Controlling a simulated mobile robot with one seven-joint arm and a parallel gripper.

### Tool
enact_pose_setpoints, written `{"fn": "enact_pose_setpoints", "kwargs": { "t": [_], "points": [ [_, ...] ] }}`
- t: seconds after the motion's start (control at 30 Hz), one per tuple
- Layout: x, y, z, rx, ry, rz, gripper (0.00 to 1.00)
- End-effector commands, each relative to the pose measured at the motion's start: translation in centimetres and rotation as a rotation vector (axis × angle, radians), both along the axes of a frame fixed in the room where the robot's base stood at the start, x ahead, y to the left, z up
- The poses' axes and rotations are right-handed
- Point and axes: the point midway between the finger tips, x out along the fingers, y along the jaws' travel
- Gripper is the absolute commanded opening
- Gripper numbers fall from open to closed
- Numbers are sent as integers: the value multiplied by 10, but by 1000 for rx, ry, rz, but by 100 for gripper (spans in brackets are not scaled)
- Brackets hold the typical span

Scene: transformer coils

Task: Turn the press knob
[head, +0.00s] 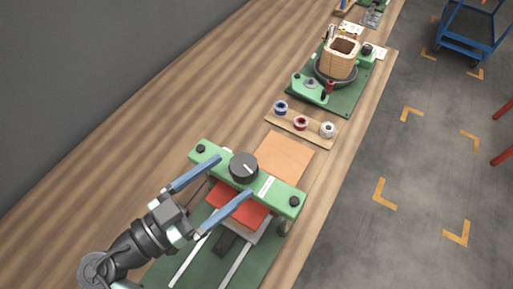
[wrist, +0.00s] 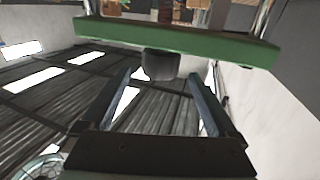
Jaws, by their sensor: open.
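The press has a green crossbeam (head: 275,190) with a dark round knob (head: 243,167) on it, marked with a light line. Below the beam is a red block (head: 238,208) on a light plate. My gripper (head: 234,175) is open, its two blue fingers spread toward the beam on either side of the knob. In the wrist view the knob (wrist: 160,65) shows between and just beyond the fingertips (wrist: 163,75), under the green beam (wrist: 180,40). No contact with the knob is visible; I cannot tell the exact gap.
Beyond the press lie a tan sheet (head: 285,157) and a wooden strip (head: 300,124) with three spools. A blue cart (head: 470,35) stands on the floor at right.

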Motion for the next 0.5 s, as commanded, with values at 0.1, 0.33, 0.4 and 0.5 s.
{"fn": "enact_pose_setpoints", "kwargs": {
  "t": [0.1, 0.33, 0.4, 0.5],
  "points": [
    [15, -23, 3, 0, 4, -6, 94],
    [38, -52, 2, 0, 2, -2, 94],
    [43, -58, 2, -1, 1, -2, 94],
    [47, -62, 1, -1, 1, 1, 94]
  ]
}}
